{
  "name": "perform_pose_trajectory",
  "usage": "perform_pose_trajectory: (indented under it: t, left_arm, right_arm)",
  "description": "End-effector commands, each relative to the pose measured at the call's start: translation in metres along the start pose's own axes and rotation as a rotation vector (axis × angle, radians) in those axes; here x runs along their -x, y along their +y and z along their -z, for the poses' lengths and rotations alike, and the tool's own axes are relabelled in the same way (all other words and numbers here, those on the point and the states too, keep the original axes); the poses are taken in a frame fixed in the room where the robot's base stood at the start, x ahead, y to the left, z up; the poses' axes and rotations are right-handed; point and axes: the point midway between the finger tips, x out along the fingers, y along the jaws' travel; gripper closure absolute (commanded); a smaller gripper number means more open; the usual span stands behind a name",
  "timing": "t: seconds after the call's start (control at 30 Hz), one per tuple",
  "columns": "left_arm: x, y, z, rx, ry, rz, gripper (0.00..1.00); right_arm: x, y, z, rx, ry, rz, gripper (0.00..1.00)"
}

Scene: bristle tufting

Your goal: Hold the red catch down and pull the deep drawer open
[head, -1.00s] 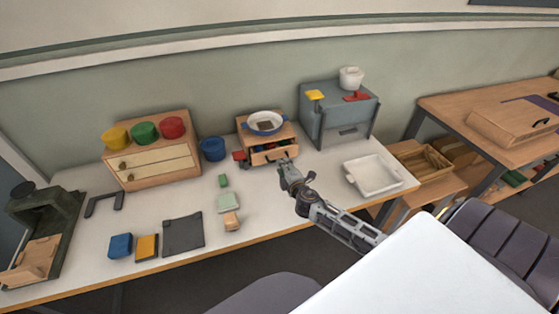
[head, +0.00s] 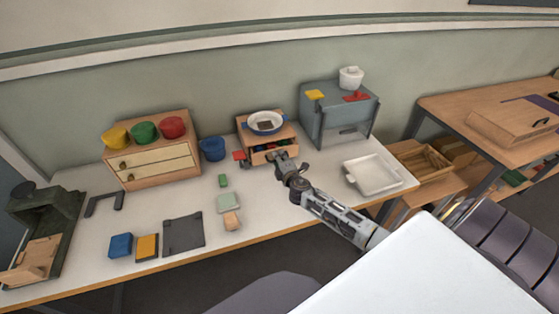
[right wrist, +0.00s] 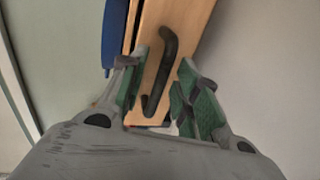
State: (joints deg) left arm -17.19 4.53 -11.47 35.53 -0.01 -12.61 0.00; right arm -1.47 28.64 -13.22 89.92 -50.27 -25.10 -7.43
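The small wooden cabinet (head: 285,131) stands at the back of the table, with a drawer front (head: 258,158) low on its face. Colored items show in the dark gap above that front; I cannot tell how far the drawer is out. A small red piece (head: 238,156), perhaps the catch, is at the cabinet's left front corner, with nothing on it. My right gripper (head: 279,160) is at the drawer front. In the right wrist view its green-padded fingers (right wrist: 163,92) stand apart on either side of the dark bar handle (right wrist: 160,75); contact is unclear. My left gripper is out of view.
A blue cup (head: 213,149) is left. Blocks lie in the front middle.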

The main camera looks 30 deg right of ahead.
Motion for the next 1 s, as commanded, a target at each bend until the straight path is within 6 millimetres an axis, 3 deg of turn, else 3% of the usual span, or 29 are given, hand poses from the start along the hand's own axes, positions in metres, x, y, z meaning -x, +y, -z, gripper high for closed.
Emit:
perform_pose_trajectory:
  t: [0.27,0.53,1.0]
  left_arm:
    - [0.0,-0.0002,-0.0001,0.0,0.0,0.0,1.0]
    - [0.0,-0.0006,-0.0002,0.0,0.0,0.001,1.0]
    - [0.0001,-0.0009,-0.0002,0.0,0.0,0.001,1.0]
  right_arm:
    - [-0.0004,-0.0003,0.0002,0.0,0.0,0.0,0.68]
    - [-0.0003,-0.0003,0.0001,0.0,0.0,0.001,1.0]
    - [0.0034,-0.0025,0.0002,0.0,0.0,0.003,1.0]
